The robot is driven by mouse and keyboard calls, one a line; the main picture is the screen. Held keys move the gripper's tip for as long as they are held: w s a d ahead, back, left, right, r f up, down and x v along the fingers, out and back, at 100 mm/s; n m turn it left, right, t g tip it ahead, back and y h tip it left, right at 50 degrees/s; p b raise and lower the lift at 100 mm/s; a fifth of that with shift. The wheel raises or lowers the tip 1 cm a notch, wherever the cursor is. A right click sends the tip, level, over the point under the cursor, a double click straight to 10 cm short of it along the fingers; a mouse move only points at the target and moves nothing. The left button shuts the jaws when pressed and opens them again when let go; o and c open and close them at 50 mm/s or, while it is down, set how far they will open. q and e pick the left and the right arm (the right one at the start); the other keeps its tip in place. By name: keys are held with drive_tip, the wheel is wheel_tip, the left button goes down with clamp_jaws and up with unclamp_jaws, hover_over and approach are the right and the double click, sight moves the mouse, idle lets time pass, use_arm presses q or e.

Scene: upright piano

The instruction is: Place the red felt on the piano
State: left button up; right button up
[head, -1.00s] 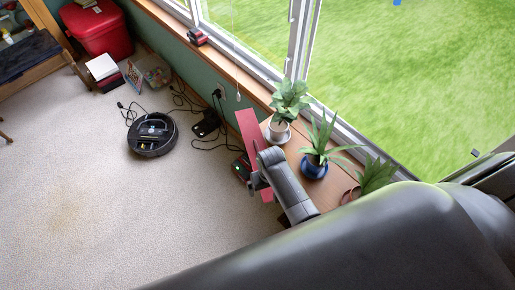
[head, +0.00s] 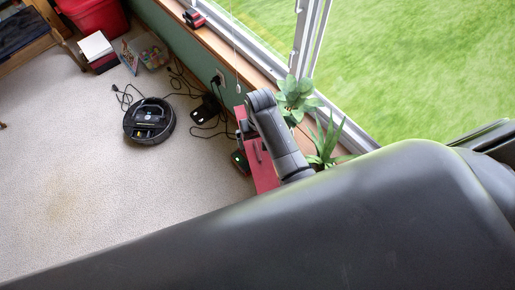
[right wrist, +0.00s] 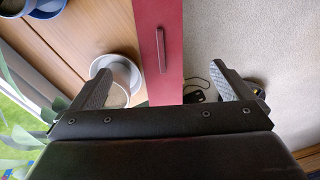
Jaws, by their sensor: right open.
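A long flat red strip (head: 264,176), which I take to be the red felt, lies beside the plant shelf below the window. A narrow darker red bar shows on its face. My right gripper (head: 244,128) is over its far end, partly hidden by my arm. In the right wrist view the strip (right wrist: 145,85) runs up the middle between the two spread fingers of my right gripper (right wrist: 162,67). The gripper is open and holds nothing; I cannot tell how close the strip is. My left gripper is not in view. I see no piano.
Potted plants (head: 325,140) stand on the wooden shelf close to my right arm; a white pot (right wrist: 120,72) is near one finger. A black robot vacuum (head: 149,121), cables and a charger (head: 205,109) are on the carpet.

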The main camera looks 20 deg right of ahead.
hover_over(259, 156)
wheel_tip(259, 156, down, 5)
drive_tip(key=shift+s+f, duration=0.15)
wheel_tip(259, 156, down, 2)
drive_tip(key=shift+b, duration=0.3)
drive_tip(key=shift+f, duration=0.15)
wheel_tip(259, 156, down, 4)
drive_tip(key=shift+r, duration=0.15)
drive_tip(key=shift+f+b, duration=0.35)
drive_tip(key=shift+f, duration=0.3)
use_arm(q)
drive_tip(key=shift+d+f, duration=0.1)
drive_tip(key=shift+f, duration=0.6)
use_arm(e)
drive_tip(key=c, duration=1.1)
